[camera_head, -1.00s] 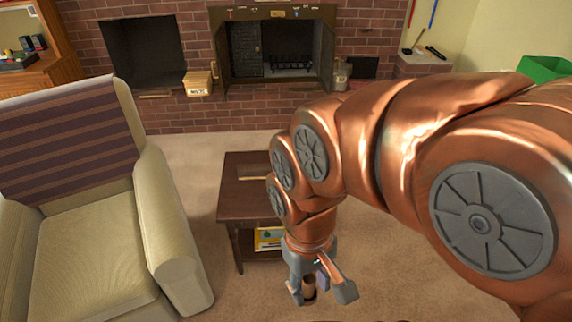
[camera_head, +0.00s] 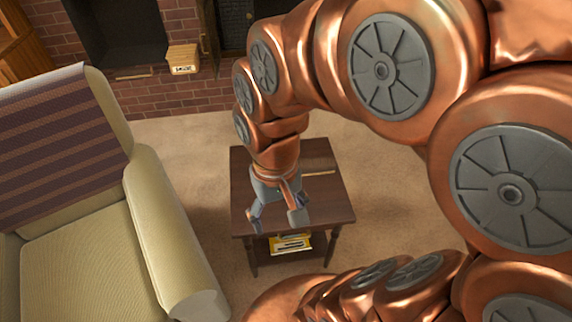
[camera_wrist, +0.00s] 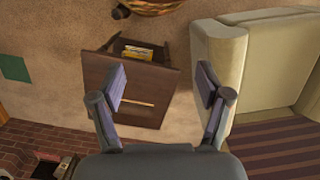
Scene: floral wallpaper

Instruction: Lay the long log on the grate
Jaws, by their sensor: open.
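A thin pale stick (camera_head: 318,173) lies on the dark wooden side table (camera_head: 328,208); it also shows in the wrist view (camera_wrist: 130,103). I cannot tell whether it is the long log. My gripper (camera_head: 275,218) is open and empty, pointing down above the front part of the table. The fireplace opening (camera_head: 234,22) shows only in part at the top of the head view. The grate is hidden behind my arm or out of view.
A cream armchair (camera_head: 158,220) with a striped back stands left of the table. A yellow item (camera_head: 288,243) sits on the table's lower shelf. Carpet (camera_head: 190,140) between table and hearth is clear.

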